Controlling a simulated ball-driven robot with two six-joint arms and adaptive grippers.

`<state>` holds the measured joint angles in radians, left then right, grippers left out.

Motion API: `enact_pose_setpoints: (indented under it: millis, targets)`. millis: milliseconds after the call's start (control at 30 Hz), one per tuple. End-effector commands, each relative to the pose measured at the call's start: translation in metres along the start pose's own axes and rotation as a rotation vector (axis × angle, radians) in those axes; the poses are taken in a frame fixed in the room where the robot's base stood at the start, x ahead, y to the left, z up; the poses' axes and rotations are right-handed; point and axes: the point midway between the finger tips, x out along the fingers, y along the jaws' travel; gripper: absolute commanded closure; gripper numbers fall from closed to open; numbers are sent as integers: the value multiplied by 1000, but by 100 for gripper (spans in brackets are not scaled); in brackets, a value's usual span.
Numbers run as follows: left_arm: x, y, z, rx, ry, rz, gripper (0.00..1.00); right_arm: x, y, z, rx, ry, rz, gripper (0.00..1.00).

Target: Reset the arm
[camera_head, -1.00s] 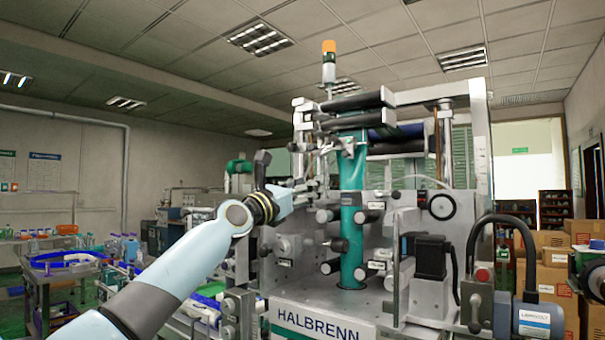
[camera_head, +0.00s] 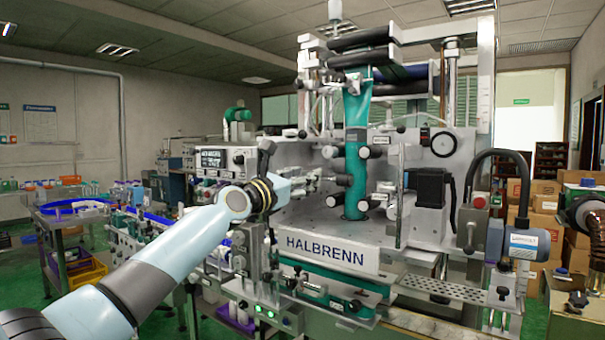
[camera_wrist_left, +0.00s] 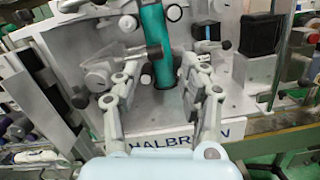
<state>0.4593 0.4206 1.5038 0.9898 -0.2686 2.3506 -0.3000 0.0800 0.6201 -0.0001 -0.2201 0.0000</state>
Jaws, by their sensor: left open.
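My left arm reaches in from the lower left of the head view. Its gripper (camera_head: 312,179) is in front of the machine and partly blends with its metal parts. In the left wrist view the two fingers of the left gripper (camera_wrist_left: 160,75) stand apart with nothing held between them. The machine's green sleeve column (camera_wrist_left: 152,40) shows behind that gap. In the head view the sleeve column (camera_head: 356,140) stands upright in the middle of the machine. I cannot tell whether the fingers touch any machine part. My right gripper is not in view.
The machine's HALBRENN nameplate (camera_head: 327,254) is below the gripper. Knobs and rods stick out around the column. A black box (camera_head: 430,188) and a blue-grey motor (camera_head: 522,243) are to the right. Cardboard boxes (camera_head: 545,220) stand behind. A blue-rimmed table (camera_head: 72,212) stands at the left.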

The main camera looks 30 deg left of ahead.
Motion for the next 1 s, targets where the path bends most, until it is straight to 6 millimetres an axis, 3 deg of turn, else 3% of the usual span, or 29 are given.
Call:
enact_pose_setpoints:
  millis: [333,467,567,767,867,1000]
  targets:
    - [0,0,0,-1,0,0,57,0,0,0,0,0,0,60]
    - [-8,-8,-23,-8,26,-7,57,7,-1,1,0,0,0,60]
    - [-24,-28,-73,-32,83,-23,57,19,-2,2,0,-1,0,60]
    - [-81,-75,-221,-47,295,-46,57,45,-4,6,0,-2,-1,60]
    - [-119,-98,-293,13,410,-69,57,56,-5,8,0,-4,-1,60]
    - [-183,-131,-388,157,569,-134,57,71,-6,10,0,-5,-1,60]
